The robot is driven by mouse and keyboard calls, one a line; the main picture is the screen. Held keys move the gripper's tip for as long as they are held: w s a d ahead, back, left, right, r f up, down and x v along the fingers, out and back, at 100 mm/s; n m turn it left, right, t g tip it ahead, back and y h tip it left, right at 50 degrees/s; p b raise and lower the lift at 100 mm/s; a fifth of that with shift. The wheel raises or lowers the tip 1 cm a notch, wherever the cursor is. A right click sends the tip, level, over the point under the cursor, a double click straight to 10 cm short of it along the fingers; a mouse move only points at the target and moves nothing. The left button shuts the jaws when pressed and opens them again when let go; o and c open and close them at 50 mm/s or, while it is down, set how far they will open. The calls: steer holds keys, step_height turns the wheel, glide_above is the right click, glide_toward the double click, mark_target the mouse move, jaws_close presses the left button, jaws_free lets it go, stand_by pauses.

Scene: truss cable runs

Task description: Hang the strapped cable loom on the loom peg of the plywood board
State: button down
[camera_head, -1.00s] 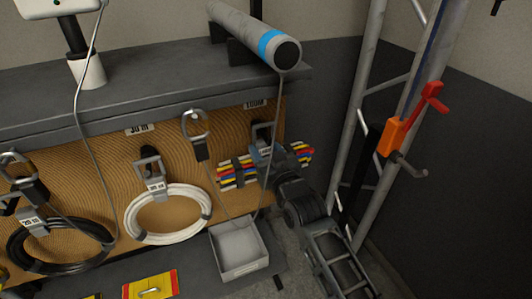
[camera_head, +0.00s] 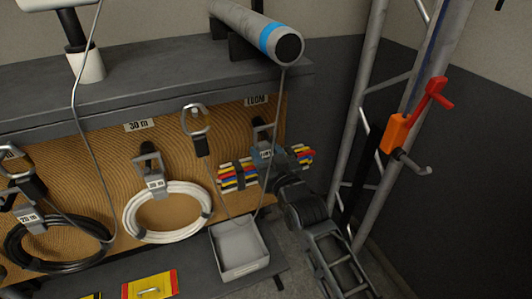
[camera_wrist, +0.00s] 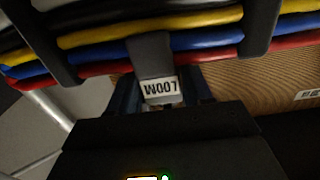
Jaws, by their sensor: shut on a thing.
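The strapped cable loom (camera_head: 237,178) is a flat bundle of red, blue, yellow, white and black cables with dark bands. It is held level in front of the right end of the plywood board (camera_head: 110,150). My gripper (camera_head: 272,158) is shut on its strap tag. The wrist view shows the cables (camera_wrist: 200,40) across the top and the tag (camera_wrist: 160,88) between my fingers (camera_wrist: 165,100). A grey loop (camera_head: 263,133) stands above the loom, below the LOOM label (camera_head: 256,100). The loom peg is not clear, and I cannot tell whether the loop is around it.
A white cable coil (camera_head: 167,212) and a black coil (camera_head: 60,243) hang to the left. A grey open box (camera_head: 238,248) stands below the loom. A grey tube with a blue band (camera_head: 255,32) lies on the shelf above. A metal truss (camera_head: 365,120) stands at the right.

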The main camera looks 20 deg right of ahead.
steer(key=c, duration=0.8)
jaws_free()
steer(key=shift+r, duration=0.2)
steer(key=o, duration=0.4)
steer(key=shift+f, duration=0.35)
steer(key=s, duration=0.8)
steer(key=shift+r+b, duration=0.2)
steer(key=shift+b, duration=0.2)
steer(key=s+d+f+g, duration=0.1)
steer(key=s+f, duration=0.2)
steer(key=s, duration=0.9)
steer(key=s+f, duration=0.2)
steer(key=s, duration=0.9)
steer(key=s+r+g, duration=0.1)
steer(key=s+r, duration=0.3)
steer(key=s, duration=0.6)
steer(key=s+a+r+g, duration=0.1)
steer(key=s+r, duration=0.3)
steer(key=s, duration=0.6)
steer(key=shift+s+r, duration=0.3)
steer(key=shift+r, duration=0.1)
